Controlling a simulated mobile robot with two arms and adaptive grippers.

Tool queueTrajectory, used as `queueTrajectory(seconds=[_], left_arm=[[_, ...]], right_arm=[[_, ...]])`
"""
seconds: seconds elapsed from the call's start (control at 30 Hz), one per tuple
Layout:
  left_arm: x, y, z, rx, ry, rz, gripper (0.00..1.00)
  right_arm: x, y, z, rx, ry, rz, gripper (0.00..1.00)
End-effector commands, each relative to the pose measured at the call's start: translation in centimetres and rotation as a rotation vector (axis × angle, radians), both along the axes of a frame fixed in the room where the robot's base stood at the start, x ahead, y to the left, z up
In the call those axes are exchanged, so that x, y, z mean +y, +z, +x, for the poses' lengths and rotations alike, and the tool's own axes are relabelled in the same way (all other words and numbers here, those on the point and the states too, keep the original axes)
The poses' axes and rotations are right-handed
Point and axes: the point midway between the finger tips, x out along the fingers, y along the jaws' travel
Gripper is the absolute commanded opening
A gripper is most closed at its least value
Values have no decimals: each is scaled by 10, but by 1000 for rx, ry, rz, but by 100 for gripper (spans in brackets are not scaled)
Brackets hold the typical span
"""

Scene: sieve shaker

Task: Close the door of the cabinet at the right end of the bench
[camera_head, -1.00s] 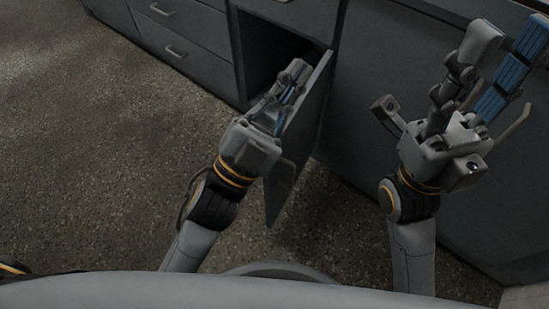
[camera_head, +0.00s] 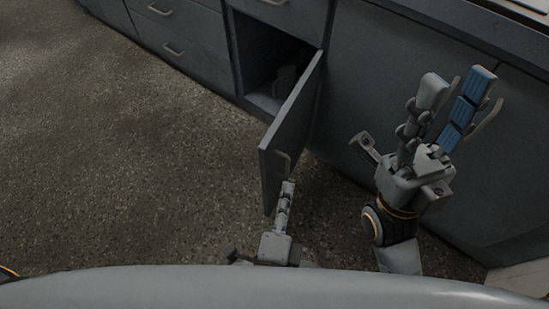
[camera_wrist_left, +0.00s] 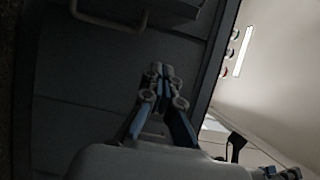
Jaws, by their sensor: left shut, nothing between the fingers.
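The cabinet door (camera_head: 298,120) stands open in the head view, jutting from the bench front toward me. In the left wrist view the shut fingers (camera_wrist_left: 161,75) lie in front of a dark panel, with a bar handle (camera_wrist_left: 108,20) at the upper left. My right gripper (camera_head: 455,90) is open and empty, raised right of the door.
The cabinet opening (camera_head: 262,50) is dark, with a grey object (camera_head: 285,82) inside. Drawers with bar handles (camera_head: 174,50) line the bench to the left. A plain bench panel (camera_head: 375,75) lies right of the door. The speckled floor (camera_head: 120,160) at left is clear.

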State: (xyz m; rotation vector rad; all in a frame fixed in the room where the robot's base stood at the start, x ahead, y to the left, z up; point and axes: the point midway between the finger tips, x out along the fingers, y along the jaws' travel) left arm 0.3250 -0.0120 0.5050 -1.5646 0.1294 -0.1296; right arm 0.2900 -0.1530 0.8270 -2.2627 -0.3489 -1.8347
Motion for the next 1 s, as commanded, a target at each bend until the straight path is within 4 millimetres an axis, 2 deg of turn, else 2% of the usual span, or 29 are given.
queueTrajectory(seconds=[0.1, 0.3, 0.4, 0.57, 1.0], left_arm=[[-4, 1, 28, -2, 5, -5, 0], [-11, 2, 69, -1, 3, -6, 0], [7, 0, 72, 1, 1, -1, 0], [22, 0, 79, 2, 0, -2, 0], [26, 0, 81, 1, -1, -2, 0]], right_arm=[[0, -1, 0, 0, 0, 0, 40], [0, 1, 0, 1, 0, 0, 40], [0, 1, 0, 1, 1, 0, 40], [0, 3, 0, 1, 1, 0, 40], [0, 3, 0, 0, 0, 0, 40]])
